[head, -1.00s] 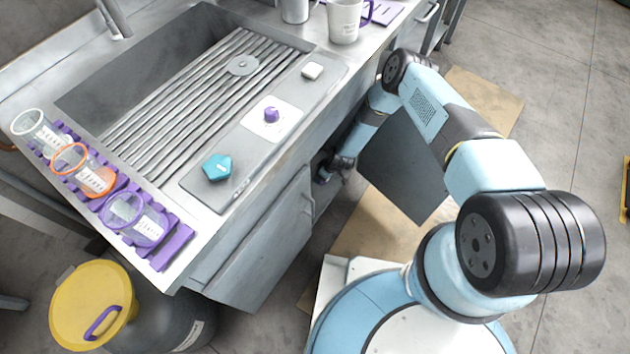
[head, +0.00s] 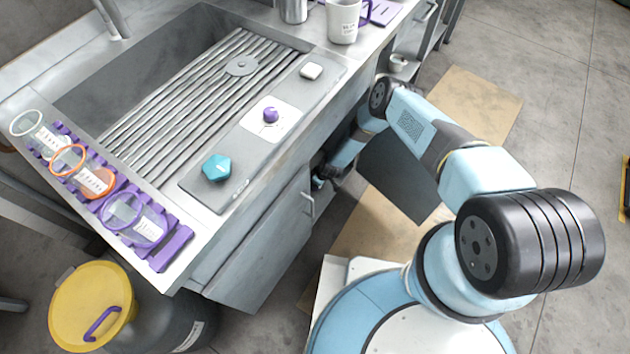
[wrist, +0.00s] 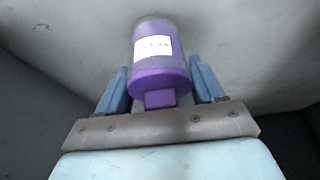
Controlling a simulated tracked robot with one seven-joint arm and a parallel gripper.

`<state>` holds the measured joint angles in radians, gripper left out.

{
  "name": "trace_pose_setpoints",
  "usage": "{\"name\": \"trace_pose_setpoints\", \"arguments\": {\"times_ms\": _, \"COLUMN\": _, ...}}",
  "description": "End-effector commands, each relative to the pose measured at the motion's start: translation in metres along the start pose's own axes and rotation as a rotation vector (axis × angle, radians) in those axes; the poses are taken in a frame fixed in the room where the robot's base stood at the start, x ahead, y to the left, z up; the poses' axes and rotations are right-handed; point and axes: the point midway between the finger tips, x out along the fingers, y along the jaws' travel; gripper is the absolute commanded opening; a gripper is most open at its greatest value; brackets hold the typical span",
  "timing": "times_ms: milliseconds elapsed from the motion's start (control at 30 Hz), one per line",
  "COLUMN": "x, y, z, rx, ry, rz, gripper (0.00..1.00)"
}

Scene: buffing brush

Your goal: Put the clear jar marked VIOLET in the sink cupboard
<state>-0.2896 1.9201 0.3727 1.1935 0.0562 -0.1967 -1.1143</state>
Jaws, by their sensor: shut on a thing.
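In the wrist view a jar (wrist: 160,78) with violet contents and a white label sits between the two blue fingers of my gripper (wrist: 161,88). The gripper is shut on it. The label print is too blurred to read surely. A pale surface fills the view beyond the jar; I cannot tell whether the jar touches it. In the head view my forearm reaches into the sink cupboard (head: 318,158) under the counter, and the fingers and jar are hidden there. A grey cupboard door (head: 400,180) stands open beside my arm.
A purple rack (head: 165,250) on the counter's left end holds clear jars with white, orange and violet rims. A teal pentagonal piece (head: 216,167), a purple knob (head: 270,114) and a mug (head: 343,22) stand on the counter. A yellow-lidded bin (head: 92,300) stands at lower left.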

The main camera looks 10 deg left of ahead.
Motion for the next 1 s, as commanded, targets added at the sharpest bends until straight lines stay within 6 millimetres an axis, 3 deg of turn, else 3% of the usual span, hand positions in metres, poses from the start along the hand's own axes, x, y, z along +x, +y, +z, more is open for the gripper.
{"name": "trace_pose_setpoints", "arguments": {"times_ms": 67, "x": 0.001, "y": 0.000, "z": 0.000, "rx": 0.000, "ry": 0.000, "rz": 0.000, "gripper": 0.24}}
{"name": "trace_pose_setpoints", "arguments": {"times_ms": 100, "x": 0.002, "y": 0.000, "z": 0.001, "rx": 0.000, "ry": 0.000, "rz": 0.000, "gripper": 0.69}}
{"name": "trace_pose_setpoints", "arguments": {"times_ms": 400, "x": 0.002, "y": 0.000, "z": 0.001, "rx": -0.001, "ry": 0.000, "rz": 0.000, "gripper": 0.96}}
{"name": "trace_pose_setpoints", "arguments": {"times_ms": 733, "x": -0.002, "y": 0.000, "z": -0.001, "rx": -0.001, "ry": 0.000, "rz": 0.000, "gripper": 0.96}}
{"name": "trace_pose_setpoints", "arguments": {"times_ms": 1000, "x": -0.034, "y": 0.000, "z": -0.001, "rx": -0.002, "ry": -0.001, "rz": -0.001, "gripper": 0.96}}
